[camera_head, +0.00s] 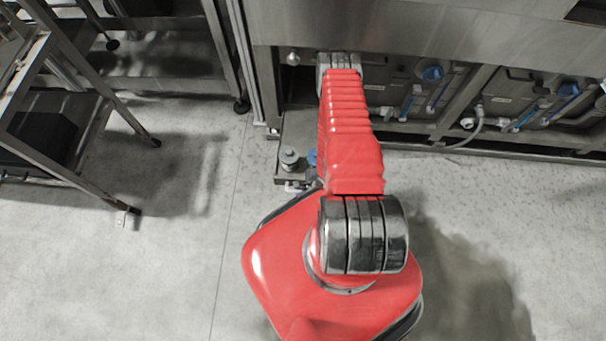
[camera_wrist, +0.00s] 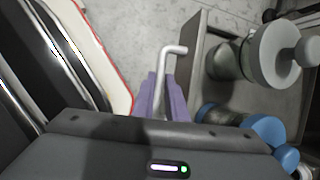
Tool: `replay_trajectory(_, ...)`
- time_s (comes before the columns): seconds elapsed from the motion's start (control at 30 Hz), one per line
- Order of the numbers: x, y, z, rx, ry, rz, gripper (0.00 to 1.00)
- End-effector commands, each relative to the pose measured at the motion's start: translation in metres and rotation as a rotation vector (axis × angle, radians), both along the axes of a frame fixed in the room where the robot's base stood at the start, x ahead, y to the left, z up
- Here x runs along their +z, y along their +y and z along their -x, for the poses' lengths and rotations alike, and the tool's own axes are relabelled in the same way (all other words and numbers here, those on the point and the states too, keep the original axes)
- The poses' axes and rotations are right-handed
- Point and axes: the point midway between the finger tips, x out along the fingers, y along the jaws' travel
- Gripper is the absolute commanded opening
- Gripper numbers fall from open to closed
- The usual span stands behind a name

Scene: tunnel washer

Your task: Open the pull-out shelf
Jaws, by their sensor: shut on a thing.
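The pull-out shelf (camera_head: 297,128) is a grey metal tray low at the washer's front, left of my red arm in the head view. Part of it is hidden by the arm. My gripper (camera_wrist: 165,95), with purple finger pads, is shut on this handle. In the head view my gripper is mostly hidden behind the arm; the handle's end (camera_head: 293,187) shows at the shelf's front.
A grey round fitting (camera_wrist: 270,52) and blue-capped parts (camera_wrist: 262,128) sit on the shelf. A metal trolley (camera_head: 75,110) stands at the left. The washer's lower bay (camera_head: 425,95) holds canisters and hoses. The floor in front is clear at the left and right.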

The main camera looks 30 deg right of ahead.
Motion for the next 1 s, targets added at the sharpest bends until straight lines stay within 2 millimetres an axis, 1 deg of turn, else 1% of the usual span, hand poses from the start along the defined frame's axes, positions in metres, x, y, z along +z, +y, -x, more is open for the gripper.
replay_trajectory(0.07,0.000,0.002,0.000,0.006,-0.002,-0.002,0.00)
replay_trajectory(0.1,0.000,0.002,0.000,0.005,-0.002,-0.002,0.13)
replay_trajectory(0.37,0.000,0.000,0.000,0.000,-0.003,-0.001,0.31)
replay_trajectory(0.63,0.001,-0.001,0.000,-0.001,-0.004,-0.001,0.31)
replay_trajectory(0.77,0.005,-0.003,0.001,-0.003,-0.005,-0.001,0.31)
replay_trajectory(0.87,0.013,-0.004,0.005,-0.003,-0.004,0.000,0.31)
replay_trajectory(1.0,0.029,-0.008,0.011,-0.006,-0.004,-0.001,0.31)
